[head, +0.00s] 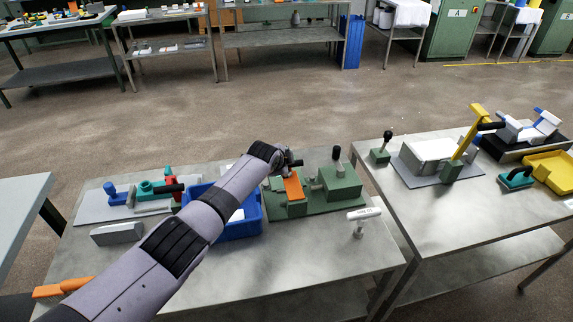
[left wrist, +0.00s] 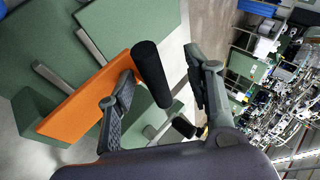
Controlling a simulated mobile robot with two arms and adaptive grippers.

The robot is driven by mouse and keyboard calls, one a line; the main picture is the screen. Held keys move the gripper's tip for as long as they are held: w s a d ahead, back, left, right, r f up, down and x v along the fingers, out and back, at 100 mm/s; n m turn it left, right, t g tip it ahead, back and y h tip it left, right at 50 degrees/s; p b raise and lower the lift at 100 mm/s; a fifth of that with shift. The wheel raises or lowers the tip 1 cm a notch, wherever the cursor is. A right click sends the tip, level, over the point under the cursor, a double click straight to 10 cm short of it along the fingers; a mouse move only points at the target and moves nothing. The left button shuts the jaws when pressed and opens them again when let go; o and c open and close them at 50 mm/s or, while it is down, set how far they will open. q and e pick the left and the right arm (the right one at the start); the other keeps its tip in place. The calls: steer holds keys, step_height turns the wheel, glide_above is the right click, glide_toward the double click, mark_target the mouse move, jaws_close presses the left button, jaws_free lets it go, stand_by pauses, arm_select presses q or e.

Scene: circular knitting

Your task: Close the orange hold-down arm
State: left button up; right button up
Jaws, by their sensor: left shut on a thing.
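The orange hold-down arm (head: 293,187) is on the green fixture (head: 318,203) at the right part of the near table. In the left wrist view the orange arm (left wrist: 90,95) slants across green blocks, with a black cylindrical handle (left wrist: 150,65) at its upper end. My left gripper (head: 288,161) is at the far end of the orange arm. In the wrist view its fingers (left wrist: 158,64) are on either side of the black handle, shut on it. The gripper hides part of the arm in the head view, and how far the arm is tilted is hard to tell. My right gripper is not in view.
A blue bin (head: 235,225) stands left of the fixture, partly behind my left arm. A green block with a black knob (head: 340,180) is right of the orange arm. A white T-shaped piece (head: 362,214) stands near the table's right edge. The table front is mostly clear.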

arm_select(q)
steer(key=shift+a+r, duration=0.1)
steer(key=shift+r, duration=0.1)
steer(key=shift+v, duration=1)
steer(key=v, duration=0.9)
steer(key=shift+s+r, duration=0.25)
steer(key=shift+s, duration=0.1)
